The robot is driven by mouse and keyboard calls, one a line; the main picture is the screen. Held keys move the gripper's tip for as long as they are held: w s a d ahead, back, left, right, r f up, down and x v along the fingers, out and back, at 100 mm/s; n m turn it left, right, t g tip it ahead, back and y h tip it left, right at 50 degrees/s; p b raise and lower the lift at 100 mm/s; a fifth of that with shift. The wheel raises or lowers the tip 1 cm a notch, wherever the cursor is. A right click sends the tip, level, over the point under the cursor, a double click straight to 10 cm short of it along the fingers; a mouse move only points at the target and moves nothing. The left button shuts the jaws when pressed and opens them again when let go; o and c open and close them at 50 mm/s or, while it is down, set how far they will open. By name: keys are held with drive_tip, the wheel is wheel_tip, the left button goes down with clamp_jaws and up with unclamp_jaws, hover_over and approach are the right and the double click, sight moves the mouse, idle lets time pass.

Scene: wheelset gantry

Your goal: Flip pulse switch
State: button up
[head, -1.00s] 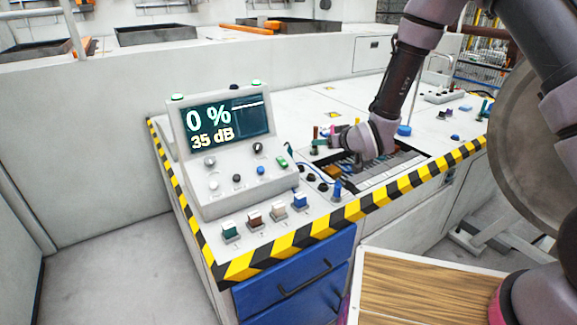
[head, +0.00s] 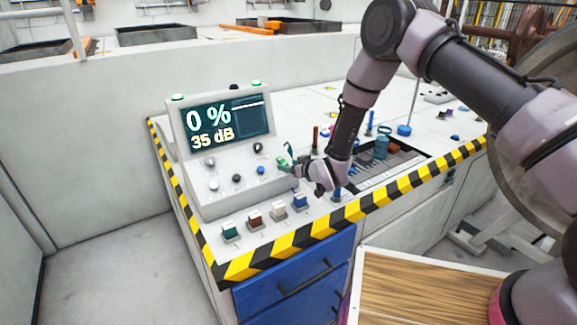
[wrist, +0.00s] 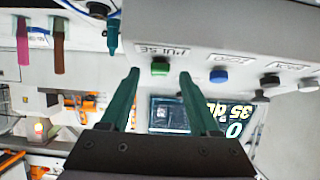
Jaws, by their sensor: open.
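The pulse switch (wrist: 160,67) is a small green cap on the grey console, by the upside-down label PULSE in the wrist view. My gripper (wrist: 159,74) is open, with one dark green finger on each side of the switch in that view. I cannot tell whether the fingers touch it. In the head view my gripper (head: 287,160) is at the right side of the console (head: 222,191), and it hides the switch. The console screen (head: 226,124) reads 0 % and 35 dB.
A blue knob (wrist: 219,76) and dark knobs sit beside the switch. Coloured push buttons (head: 300,201) line the table's front edge. Upright tools and a recessed tray (head: 405,163) lie right of my gripper. A dark green tool tip (wrist: 113,35) is close by in the wrist view.

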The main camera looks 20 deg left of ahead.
drive_tip(key=shift+w+a+f, duration=0.25)
drive_tip(key=shift+w+a, duration=0.1)
drive_tip(key=shift+a, duration=0.05)
clamp_jaws()
drive_tip(key=shift+d+f+t+y, duration=0.1)
drive_tip(key=shift+f+t+y, duration=0.45)
drive_tip(key=shift+t+y, duration=0.5)
